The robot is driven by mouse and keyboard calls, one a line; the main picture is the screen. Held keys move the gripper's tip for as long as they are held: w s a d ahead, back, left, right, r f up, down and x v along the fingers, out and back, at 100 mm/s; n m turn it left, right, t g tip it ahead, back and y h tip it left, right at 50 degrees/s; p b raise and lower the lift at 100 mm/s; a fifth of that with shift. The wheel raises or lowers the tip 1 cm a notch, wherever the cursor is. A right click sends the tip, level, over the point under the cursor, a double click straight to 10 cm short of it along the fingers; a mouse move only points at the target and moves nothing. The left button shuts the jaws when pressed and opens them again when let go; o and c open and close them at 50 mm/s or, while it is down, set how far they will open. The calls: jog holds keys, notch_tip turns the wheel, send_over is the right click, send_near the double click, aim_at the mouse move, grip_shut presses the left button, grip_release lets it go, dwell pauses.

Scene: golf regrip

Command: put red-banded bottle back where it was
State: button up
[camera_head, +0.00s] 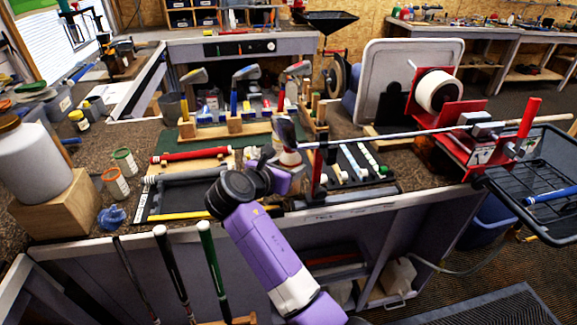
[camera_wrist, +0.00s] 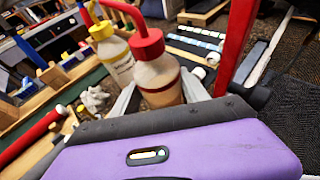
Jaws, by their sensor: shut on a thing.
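The red-banded bottle (camera_wrist: 160,82) has a red cap, a bent red spout and a pale brownish body. In the wrist view it stands between the two grey fingers of my gripper (camera_wrist: 162,98), which is shut on it. In the head view my gripper (camera_head: 284,166) is over the front middle of the workbench and partly hides the bottle. Whether the bottle's base touches anything is hidden. A yellow-capped bottle (camera_wrist: 113,57) with a pale body is just left of it in the wrist view, beyond the left finger.
A long club shaft (camera_head: 400,133) runs across to the right at bottle height, near a red upright post (camera_head: 316,172). A dark tray with grips (camera_head: 350,165) lies right of my gripper. A red roller (camera_head: 190,154) lies to the left. A wire basket (camera_head: 540,185) is far right.

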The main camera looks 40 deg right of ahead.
jog(key=o, duration=1.6)
jog(key=shift+f, duration=0.2)
jog(key=shift+r, duration=0.15)
jog(key=b+v, duration=0.1)
jog(key=v, duration=1.1)
jog(key=shift+r, duration=0.15)
